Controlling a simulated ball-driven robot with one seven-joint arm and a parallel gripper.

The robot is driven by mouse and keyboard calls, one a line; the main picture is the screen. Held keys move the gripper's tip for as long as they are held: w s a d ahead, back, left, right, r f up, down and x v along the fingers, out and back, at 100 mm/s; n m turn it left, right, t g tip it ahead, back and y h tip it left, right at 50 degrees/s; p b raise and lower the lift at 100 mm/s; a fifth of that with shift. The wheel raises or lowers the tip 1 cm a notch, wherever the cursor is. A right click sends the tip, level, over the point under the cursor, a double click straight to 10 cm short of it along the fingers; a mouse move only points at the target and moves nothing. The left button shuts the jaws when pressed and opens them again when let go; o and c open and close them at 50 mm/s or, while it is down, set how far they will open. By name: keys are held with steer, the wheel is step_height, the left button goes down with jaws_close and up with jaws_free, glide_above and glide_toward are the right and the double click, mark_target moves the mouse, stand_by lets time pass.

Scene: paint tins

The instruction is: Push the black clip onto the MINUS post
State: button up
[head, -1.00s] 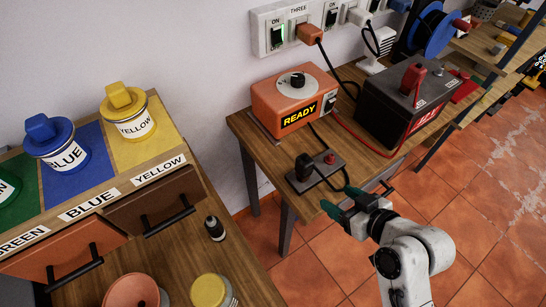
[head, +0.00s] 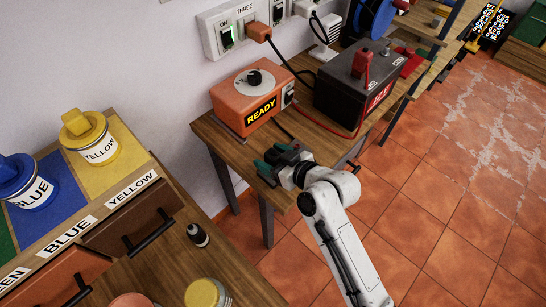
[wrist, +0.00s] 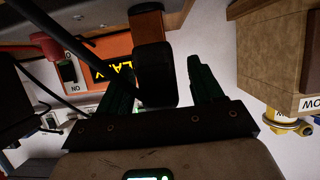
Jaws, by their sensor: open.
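My gripper (head: 271,160) has its dark green fingers apart over the near part of the charger table. The black battery (head: 350,92) stands behind and to the right. A red clip (head: 361,64) is upright on its near post. A small grey post (head: 386,52) at its far end looks bare; its marking is unreadable.
The orange charger (head: 252,98) reading READY stands just behind my gripper. A red cable (head: 335,132) runs along the table to the battery. Paint tins and drawers fill the left side. A wall socket strip (head: 240,30) is behind. Open floor lies right.

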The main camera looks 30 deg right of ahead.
steer(key=shift+x, duration=0.8)
steer(key=shift+d, duration=0.1)
steer(key=c, duration=1.1)
